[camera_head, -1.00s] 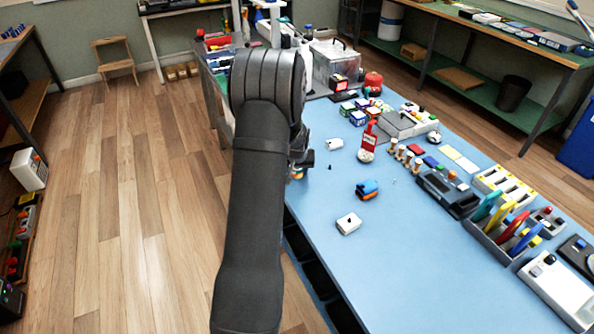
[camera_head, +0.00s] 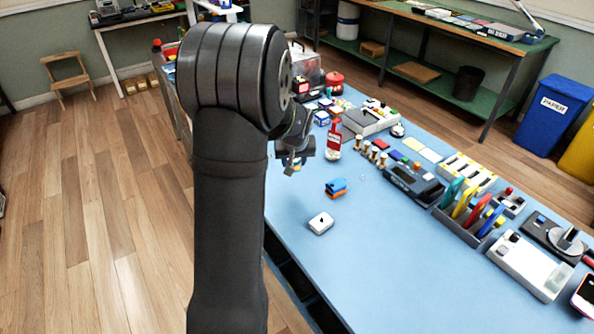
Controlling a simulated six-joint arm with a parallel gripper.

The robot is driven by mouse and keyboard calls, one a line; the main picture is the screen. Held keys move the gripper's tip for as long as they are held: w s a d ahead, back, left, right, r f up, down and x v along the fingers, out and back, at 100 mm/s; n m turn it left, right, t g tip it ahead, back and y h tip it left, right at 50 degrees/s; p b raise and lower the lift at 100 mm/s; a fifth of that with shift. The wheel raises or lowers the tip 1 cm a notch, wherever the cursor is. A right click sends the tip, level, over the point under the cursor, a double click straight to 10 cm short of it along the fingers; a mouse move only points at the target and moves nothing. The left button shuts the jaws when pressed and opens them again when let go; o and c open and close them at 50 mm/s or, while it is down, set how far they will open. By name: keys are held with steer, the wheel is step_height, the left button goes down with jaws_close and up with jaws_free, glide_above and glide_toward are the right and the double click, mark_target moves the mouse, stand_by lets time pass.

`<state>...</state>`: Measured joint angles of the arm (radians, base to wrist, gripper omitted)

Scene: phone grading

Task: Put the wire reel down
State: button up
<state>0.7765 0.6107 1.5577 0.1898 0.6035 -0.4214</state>
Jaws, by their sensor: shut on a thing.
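My gripper (camera_head: 295,152) is at the left edge of the blue table (camera_head: 385,265), partly hidden by my dark arm. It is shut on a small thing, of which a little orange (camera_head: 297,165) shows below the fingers. This is likely the wire reel, but it is too small and too covered to be sure. I cannot tell whether it touches the table top.
A blue and orange item (camera_head: 336,187) and a white box (camera_head: 320,222) lie nearby on the table. A red bottle (camera_head: 334,142) stands behind, to the right. Brass-coloured pegs, a black device and a rack of coloured tools crowd the right side. The front middle is clear.

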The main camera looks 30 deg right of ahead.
steer(key=shift+s+d+r, duration=0.15)
steer(key=shift+s+d, duration=0.15)
steer(key=shift+s, duration=0.25)
steer(key=s+d+m+g+h, duration=0.1)
steer(key=s+d+m, duration=0.3)
steer(key=s, duration=1.1)
steer(key=s+d+m+h, duration=0.15)
steer(key=s+d, duration=0.45)
steer(key=s, duration=0.9)
glide_above(361, 214)
steer(key=s+a, duration=0.1)
steer(key=shift+y, duration=0.35)
step_height(361, 214, down, 7)
steer(key=shift+a+r, duration=0.15)
steer(key=shift+r, duration=0.05)
steer(key=shift+f, duration=2.05)
steer(key=shift+f, duration=0.15)
steer(key=o, duration=1)
steer(key=shift+c, duration=0.2)
